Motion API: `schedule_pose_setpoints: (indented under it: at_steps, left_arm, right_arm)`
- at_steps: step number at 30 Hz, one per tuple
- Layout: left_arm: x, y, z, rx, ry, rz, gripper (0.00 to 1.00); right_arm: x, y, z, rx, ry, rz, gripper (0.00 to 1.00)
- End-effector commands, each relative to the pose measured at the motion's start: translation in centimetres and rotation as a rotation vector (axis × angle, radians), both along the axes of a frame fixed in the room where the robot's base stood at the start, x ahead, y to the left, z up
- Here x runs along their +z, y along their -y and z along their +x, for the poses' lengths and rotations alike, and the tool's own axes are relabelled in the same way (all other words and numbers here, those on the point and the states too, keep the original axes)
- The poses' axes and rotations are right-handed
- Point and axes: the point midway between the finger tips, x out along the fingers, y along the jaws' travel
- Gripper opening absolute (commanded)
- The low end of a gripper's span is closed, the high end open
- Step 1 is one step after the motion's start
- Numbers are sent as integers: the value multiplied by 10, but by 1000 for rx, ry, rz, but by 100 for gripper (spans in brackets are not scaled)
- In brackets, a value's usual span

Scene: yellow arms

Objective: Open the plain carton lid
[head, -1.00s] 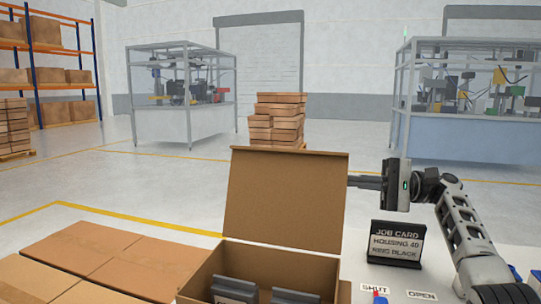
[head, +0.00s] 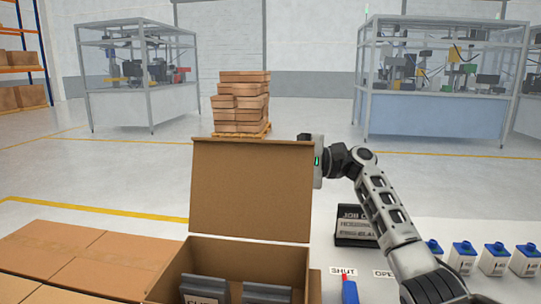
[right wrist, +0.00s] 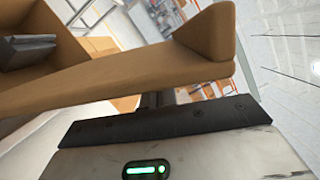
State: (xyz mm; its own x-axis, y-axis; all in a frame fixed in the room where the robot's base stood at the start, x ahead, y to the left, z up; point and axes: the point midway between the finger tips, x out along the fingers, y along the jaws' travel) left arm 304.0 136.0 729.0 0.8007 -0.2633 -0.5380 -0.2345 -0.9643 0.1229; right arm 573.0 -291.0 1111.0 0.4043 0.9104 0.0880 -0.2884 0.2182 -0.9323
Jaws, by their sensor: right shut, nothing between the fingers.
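The plain brown carton (head: 308,272) stands open at the front of the table, with dark grey items (head: 205,289) inside. Its lid (head: 250,190) stands up at the back, close to upright. My right gripper (right wrist: 155,100) is at the right edge of the lid; its body shows in the head view beside that edge, and its fingers are hidden behind the lid. In the right wrist view the lid (right wrist: 130,78) crosses just in front of the shut fingers. I cannot tell whether they touch it. My left gripper is out of view.
Closed cartons (head: 45,250) lie to the left. A black job card stand (head: 352,228) is partly hidden behind my right arm. Several white-and-blue containers (head: 493,259) stand at the right.

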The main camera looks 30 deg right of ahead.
Motion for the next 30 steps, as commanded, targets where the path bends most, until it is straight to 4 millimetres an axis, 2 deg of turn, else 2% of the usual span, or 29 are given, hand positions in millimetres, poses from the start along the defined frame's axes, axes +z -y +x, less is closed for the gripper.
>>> schedule_pose_setpoints:
  at_steps: [5,16,24,30]
  left_arm:
    - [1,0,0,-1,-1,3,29]
    - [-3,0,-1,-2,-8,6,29]
    - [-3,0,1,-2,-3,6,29]
    - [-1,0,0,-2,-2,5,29]
  right_arm:
    - [3,-5,-7,0,-1,0,0]
    - [4,-6,-8,1,3,-2,0]
    - [16,-22,-19,1,152,-114,0]
    - [16,-22,-19,1,159,-119,0]
